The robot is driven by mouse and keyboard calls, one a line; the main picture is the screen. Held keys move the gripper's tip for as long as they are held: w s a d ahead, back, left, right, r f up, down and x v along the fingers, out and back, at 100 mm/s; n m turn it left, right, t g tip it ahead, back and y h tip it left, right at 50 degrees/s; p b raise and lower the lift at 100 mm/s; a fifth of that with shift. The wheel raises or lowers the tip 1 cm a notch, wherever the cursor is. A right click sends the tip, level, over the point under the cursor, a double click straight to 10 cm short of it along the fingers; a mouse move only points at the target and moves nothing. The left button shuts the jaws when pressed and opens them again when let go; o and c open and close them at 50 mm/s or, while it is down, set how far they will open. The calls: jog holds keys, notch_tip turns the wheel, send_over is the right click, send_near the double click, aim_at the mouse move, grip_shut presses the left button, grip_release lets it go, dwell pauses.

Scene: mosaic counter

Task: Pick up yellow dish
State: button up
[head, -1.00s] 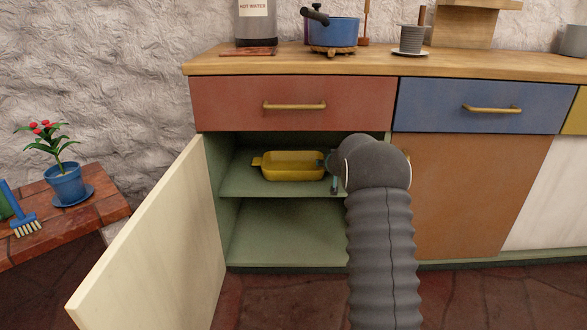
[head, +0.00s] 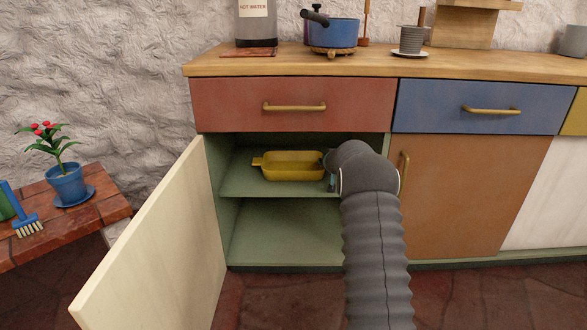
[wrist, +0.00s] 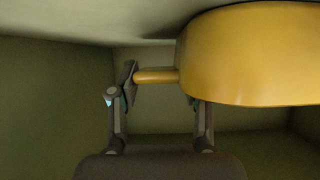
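The yellow dish (head: 292,166) sits upright on the upper shelf of the open green cabinet, with one handle pointing left. My gripper (head: 328,165) is at its right end, where the arm hides the other handle. In the wrist view, the dish (wrist: 250,55) fills the upper right and its handle reaches left between the spread fingers of my gripper (wrist: 161,88). The left fingertip is close to the handle's end; I cannot tell whether it touches. The right fingertip is partly hidden by the dish. The gripper looks open.
The cream cabinet door (head: 160,240) stands open at left. The shelf (head: 240,186) is otherwise clear around the dish. A red drawer (head: 290,104) is above the opening and an orange door (head: 460,195) is to the right. A plant (head: 66,175) stands on a brick ledge at left.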

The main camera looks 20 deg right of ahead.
grip_shut()
jog(key=shift+r, duration=0.1)
